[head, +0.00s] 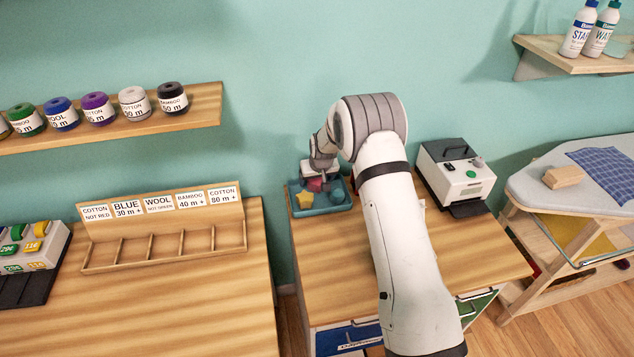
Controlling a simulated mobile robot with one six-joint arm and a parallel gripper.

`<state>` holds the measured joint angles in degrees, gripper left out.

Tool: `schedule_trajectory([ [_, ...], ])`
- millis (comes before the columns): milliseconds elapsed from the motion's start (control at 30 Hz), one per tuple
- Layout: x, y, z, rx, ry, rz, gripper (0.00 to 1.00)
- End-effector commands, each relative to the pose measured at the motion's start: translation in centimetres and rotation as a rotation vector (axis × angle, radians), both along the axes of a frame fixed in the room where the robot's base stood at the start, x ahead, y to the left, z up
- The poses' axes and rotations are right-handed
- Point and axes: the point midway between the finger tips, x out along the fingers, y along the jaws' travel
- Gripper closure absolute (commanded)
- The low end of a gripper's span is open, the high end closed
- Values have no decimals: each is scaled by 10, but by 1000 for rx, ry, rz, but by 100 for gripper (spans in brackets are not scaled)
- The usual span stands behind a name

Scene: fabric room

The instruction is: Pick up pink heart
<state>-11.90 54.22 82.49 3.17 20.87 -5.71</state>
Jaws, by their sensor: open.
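A small blue-teal tray (322,211) sits at the back left of the middle wooden table. In it lies a small pink-red piece (315,185), which looks like the pink heart, partly covered by my gripper. My gripper (320,183) points down over the tray, close above the pink piece. Its fingers are small in the picture and it is open. Whether it touches the piece cannot be told. A yellow piece (305,200) lies at the tray's front left, and a blue-teal piece (338,195) at its right.
A grey-white machine (457,175) stands right of my arm. The left table holds a wooden sorter (163,250) with labelled compartments. A wall shelf (110,130) carries several yarn spools. An ironing board (590,180) is at the right. The table in front of the tray is clear.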

Motion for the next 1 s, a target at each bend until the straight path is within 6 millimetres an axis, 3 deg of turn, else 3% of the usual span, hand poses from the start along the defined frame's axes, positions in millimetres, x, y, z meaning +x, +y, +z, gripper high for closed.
schedule_trajectory([
  [233,1,1,-1,0,-1,1,21],
  [800,0,1,-1,1,-1,1,67],
  [1000,0,2,-1,0,-1,2,69],
])
